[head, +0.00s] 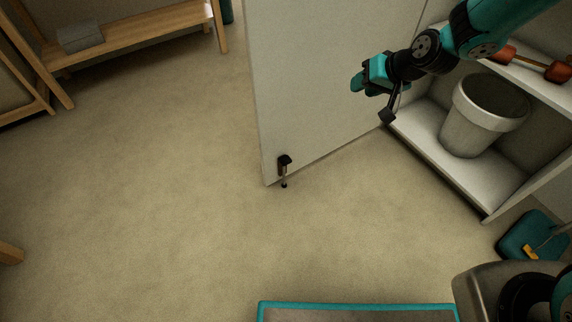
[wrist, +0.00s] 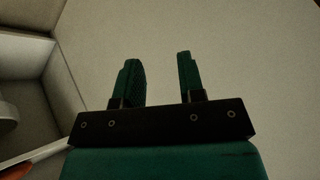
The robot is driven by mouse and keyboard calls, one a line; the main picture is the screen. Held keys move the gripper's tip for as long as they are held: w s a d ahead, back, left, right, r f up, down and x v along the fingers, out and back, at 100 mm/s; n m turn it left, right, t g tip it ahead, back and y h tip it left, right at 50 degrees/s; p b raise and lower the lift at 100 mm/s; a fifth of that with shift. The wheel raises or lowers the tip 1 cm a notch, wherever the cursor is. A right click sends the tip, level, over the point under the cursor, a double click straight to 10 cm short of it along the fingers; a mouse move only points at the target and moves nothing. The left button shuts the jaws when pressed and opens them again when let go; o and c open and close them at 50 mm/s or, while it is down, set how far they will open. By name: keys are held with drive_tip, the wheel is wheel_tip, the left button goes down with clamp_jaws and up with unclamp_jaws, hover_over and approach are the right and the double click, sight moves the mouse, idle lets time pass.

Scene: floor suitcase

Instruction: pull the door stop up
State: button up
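The door stop (head: 284,165) is a small dark fitting low on the free edge of the pale door (head: 330,85). Its thin rod points down, and its tip is at or close to the floor. My gripper (head: 357,84) is up in front of the door, above and to the right of the door stop, well apart from it. In the wrist view my gripper (wrist: 160,75) has its two teal fingers spread with nothing between them. The pale surface in front of the fingers there seems to be the door (wrist: 240,50). The door stop is not in the wrist view.
A white shelf unit (head: 440,128) stands at the right with a pale bucket (head: 482,115) and an orange-ended dumbbell-like object (head: 530,62). A teal item (head: 530,238) lies below it. A wooden bench (head: 140,35) is at upper left. The floor (head: 150,200) left of the door is clear.

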drive_tip(key=w+a+f+m+t+y, duration=0.1)
drive_tip(key=w+a+f+y, duration=0.1)
drive_tip(key=w+a+f, duration=0.3)
drive_tip(key=w+a+f+t+y, duration=0.1)
drive_tip(key=a+f+y, duration=0.15)
drive_tip(key=f, duration=0.45)
drive_tip(key=m+t, duration=0.7)
drive_tip(key=m, duration=0.4)
approach(286, 161)
drive_tip(key=b+x, duration=0.3)
drive_tip(key=b, duration=0.3)
drive_tip(key=b+x, duration=0.3)
drive_tip(key=b, duration=0.4)
drive_tip(key=b+x, duration=0.3)
drive_tip(key=b, duration=0.4)
drive_tip(key=shift+f, duration=0.4)
drive_tip(key=shift+w+a+r+b, duration=0.15)
drive_tip(key=shift+w+a+b, duration=0.1)
drive_tip(key=shift+w+b, duration=0.25)
drive_tip(key=shift+s, duration=0.1)
clamp_jaws()
